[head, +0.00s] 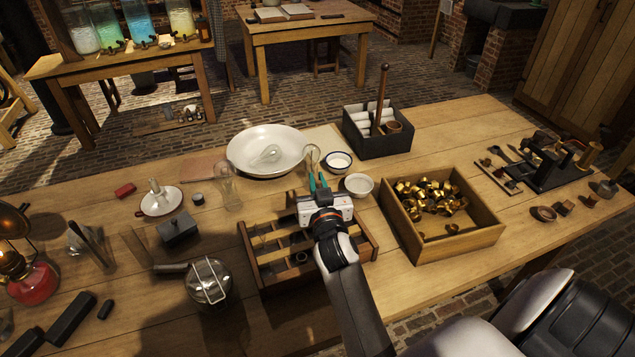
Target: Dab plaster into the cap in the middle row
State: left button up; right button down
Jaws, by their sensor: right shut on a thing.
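My right gripper (317,182) reaches over the back of a wooden rack (250,243), its fingers pointing away towards two small bowls. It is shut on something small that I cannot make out. A clear glass piece (312,156) shows just past the fingertips; I cannot tell whether they touch it. The rack has several rows split by wooden bars, with small dark round shapes in it. The gripper and wrist hide part of it, and I cannot make out the middle-row cap. A blue-rimmed bowl (338,162) holds something white, perhaps plaster. My left gripper is out of view.
A second white bowl (358,185) stands right of the gripper. A wooden box (475,240) of brass caps (425,200) is further right. A wide white basin (245,150) and a dark box (385,147) stand behind. A wire-handled glass pot (209,282) is left of the rack.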

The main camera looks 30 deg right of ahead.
notch_tip(320, 180, up, 8)
jog(key=p, duration=0.7)
jog(key=shift+f, duration=0.15)
dwell(0.9)
jog(key=s+a+f+n+t+y+b, duration=0.1)
jog(key=s+a+y, duration=0.6)
jog(key=s+a, duration=0.7)
jog(key=s+f+n+b, duration=0.1)
jog(key=s+n+b, duration=0.1)
jog(key=n, duration=0.1)
jog(key=shift+s+n+t, duration=0.2)
jog(key=shift+n+t, duration=0.1)
jog(key=shift+n, duration=0.1)
